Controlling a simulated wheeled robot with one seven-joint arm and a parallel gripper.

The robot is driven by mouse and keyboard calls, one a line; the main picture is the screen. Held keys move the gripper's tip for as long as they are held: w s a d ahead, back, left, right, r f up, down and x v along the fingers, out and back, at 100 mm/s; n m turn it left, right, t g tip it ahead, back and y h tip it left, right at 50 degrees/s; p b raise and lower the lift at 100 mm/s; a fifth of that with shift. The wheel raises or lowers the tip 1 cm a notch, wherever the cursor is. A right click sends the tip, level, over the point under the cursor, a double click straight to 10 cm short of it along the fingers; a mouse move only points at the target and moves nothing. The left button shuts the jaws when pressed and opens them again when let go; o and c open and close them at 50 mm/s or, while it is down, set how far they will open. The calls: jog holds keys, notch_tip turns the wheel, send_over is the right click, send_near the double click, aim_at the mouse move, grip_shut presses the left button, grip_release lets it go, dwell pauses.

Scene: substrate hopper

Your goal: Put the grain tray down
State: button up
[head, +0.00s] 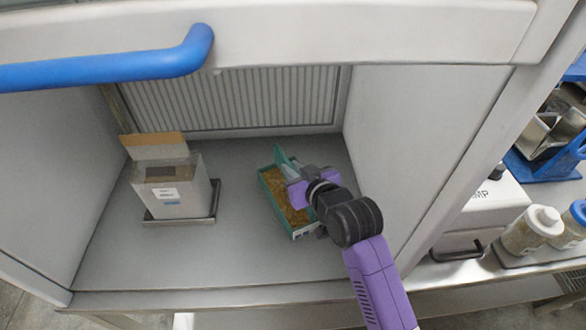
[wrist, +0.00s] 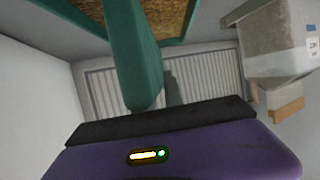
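The grain tray (head: 264,190) is a green open tray with yellow-brown grain, inside the cabinet right of its middle. A green handle-like part rises at its far side. My gripper (head: 292,177) is over the tray and appears shut on that part. In the wrist view the green part (wrist: 133,60) of the tray runs down to the dark finger edge of my gripper (wrist: 150,112). Grain shows at the top of that view. I cannot tell whether the tray's underside touches the cabinet floor (head: 230,255); my gripper hides part of the tray.
A grey hopper box (head: 180,196) with a brown flap stands on a dark base at the left; it also shows in the wrist view (wrist: 280,50). A blue handle (head: 110,68) crosses the raised front. Walls bound both sides. Floor between hopper and tray is clear.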

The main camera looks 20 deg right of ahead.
jog(key=o, duration=0.4)
jog(key=shift+r, duration=0.2)
jog(key=shift+s, duration=0.45)
jog(key=b+v, duration=0.1)
jog(key=v, duration=1)
jog(key=shift+r, duration=0.2)
